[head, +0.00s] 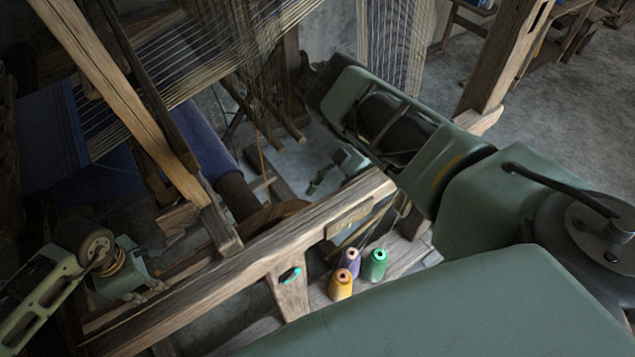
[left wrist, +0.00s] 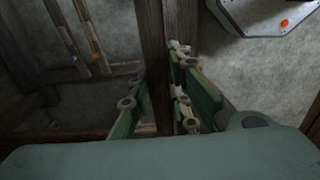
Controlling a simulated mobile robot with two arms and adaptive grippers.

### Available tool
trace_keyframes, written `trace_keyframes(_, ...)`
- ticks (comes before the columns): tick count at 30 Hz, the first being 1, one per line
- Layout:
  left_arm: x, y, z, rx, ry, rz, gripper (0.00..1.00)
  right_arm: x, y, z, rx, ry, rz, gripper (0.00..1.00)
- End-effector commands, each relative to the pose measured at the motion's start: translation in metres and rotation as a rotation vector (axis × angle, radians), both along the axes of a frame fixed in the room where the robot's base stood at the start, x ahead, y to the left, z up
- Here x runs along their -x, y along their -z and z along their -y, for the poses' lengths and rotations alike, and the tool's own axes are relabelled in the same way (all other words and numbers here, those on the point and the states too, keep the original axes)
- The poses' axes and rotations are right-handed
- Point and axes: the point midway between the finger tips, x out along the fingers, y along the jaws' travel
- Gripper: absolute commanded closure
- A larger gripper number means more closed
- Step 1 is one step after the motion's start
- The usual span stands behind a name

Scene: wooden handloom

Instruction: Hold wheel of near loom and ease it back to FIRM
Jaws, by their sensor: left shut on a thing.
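The near loom's front beam (head: 240,255) runs diagonally through the head view. A brown rounded wooden part (head: 275,215), perhaps the wheel, shows partly behind it. My left gripper (head: 150,272) is low at the left of the beam. In the left wrist view its two green fingers (left wrist: 163,108) stand on either side of a dark wooden bar (left wrist: 155,55) and are shut on it. Whether this bar belongs to the wheel I cannot tell. My right gripper (head: 318,183) hangs beyond the beam, apart from it; its jaw opening is unclear. A small plate (head: 350,218) on the beam is unreadable.
Yellow (head: 341,285), purple (head: 350,262) and green (head: 376,265) thread cones stand on a board right of the beam. A teal piece (head: 290,274) sits on a wooden post. Slanted loom timbers (head: 125,95) crowd the left. Grey floor is open at upper right.

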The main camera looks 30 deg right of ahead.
Motion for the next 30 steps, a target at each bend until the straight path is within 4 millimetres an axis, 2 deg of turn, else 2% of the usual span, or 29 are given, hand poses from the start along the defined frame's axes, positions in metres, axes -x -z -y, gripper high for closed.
trace_keyframes(12, -0.002, -0.001, -0.002, -0.004, -0.005, 0.005, 1.00, -0.001, -0.021, 0.022, 0.001, 0.001, 0.001, 0.47)
trace_keyframes(20, -0.002, -0.001, -0.002, -0.004, -0.005, 0.005, 1.00, -0.001, -0.023, 0.023, 0.000, 0.000, 0.000, 0.47)
trace_keyframes(28, -0.002, -0.001, -0.002, -0.004, -0.005, 0.005, 1.00, -0.002, -0.023, 0.023, 0.000, 0.001, 0.001, 0.26)
trace_keyframes(30, -0.002, -0.001, -0.002, -0.004, -0.005, 0.005, 1.00, -0.001, -0.023, 0.023, 0.000, 0.000, 0.000, 0.25)
